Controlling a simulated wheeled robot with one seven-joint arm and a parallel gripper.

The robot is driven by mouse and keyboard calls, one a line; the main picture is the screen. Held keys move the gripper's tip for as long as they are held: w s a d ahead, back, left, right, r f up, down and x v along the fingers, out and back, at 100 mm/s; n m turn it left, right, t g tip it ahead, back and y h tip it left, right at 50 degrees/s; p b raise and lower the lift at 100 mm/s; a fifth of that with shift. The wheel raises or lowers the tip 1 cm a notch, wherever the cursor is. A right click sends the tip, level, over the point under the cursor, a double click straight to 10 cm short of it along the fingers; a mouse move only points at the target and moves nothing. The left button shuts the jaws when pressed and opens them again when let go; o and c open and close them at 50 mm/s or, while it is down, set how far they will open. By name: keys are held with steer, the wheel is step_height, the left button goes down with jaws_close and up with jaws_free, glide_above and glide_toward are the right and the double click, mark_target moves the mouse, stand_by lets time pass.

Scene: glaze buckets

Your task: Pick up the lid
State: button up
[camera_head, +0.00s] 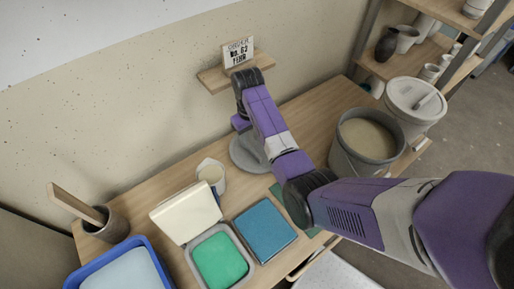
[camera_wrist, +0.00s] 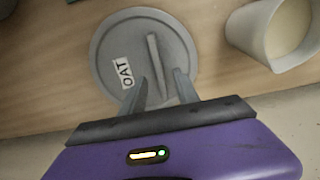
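A round grey lid (camera_wrist: 115,45) with a raised bar handle (camera_wrist: 155,58) and a label reading "OAT" lies flat on the wooden table. In the head view the lid (camera_head: 243,155) is partly hidden behind my arm, near the wall. My gripper (camera_wrist: 160,76) is open, with its two fingers apart over the near half of the lid. The near end of the handle appears between the fingers in the wrist view. I cannot tell how far above the lid the fingertips are. The gripper's fingers are hidden in the head view.
A cup (camera_head: 211,175) stands left of the lid. An open grey bucket (camera_head: 345,160) and a white lidded bucket (camera_head: 415,108) stand right. A wall shelf (camera_head: 214,80) with a sign is above.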

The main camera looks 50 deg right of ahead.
mark_target(252, 149)
steer(key=shift+s+f, duration=0.15)
steer(key=shift+f, duration=1.25)
steer(key=shift+s+f, duration=0.1)
steer(key=shift+f, duration=1.3)
steer(key=shift+f, duration=0.1)
steer(key=shift+c, duration=0.3)
jaws_close()
